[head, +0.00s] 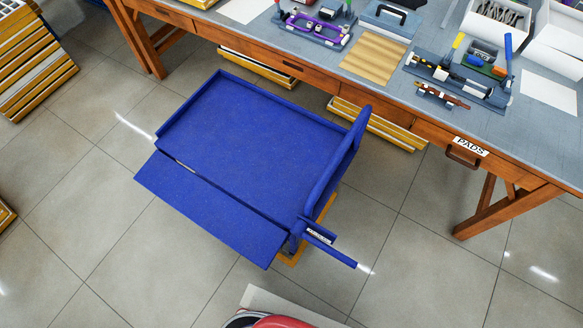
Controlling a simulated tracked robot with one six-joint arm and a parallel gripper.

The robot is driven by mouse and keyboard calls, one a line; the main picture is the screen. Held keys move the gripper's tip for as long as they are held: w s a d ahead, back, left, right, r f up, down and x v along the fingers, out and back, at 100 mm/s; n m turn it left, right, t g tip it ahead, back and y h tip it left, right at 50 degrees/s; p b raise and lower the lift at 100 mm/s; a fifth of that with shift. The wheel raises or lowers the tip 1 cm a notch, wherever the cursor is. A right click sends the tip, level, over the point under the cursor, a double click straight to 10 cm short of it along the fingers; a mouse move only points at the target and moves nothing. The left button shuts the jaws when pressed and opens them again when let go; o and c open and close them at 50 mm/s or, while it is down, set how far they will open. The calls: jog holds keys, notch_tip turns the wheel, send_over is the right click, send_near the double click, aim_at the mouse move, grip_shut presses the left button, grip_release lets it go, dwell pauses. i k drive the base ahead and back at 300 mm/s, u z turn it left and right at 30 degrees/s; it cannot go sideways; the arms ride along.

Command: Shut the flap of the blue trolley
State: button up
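The blue trolley (255,118) stands on the tiled floor in the middle of the head view, in front of the workbench. Its flat top has a raised rim at the back and left, and no load shows on it. A long blue flap (208,210) lies folded outward along the near side, with a thin gap between it and the top. A raised blue handle (345,150) stands at the right end. A blue bar with a small white label (325,242) sticks out at the near right corner. My gripper is not in view.
The wooden workbench (400,110) crosses the back, with tools, white bins and a drawer labelled PADS (470,146). Stacked yellow-edged trays (32,55) stand at the left, more under the bench. The floor (130,270) left and near the trolley is clear.

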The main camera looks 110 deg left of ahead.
aim_at(254, 237)
jog(key=k, duration=0.45)
jog(key=u, duration=4.05)
jog(key=k, duration=0.2)
jog(key=u, duration=0.1)
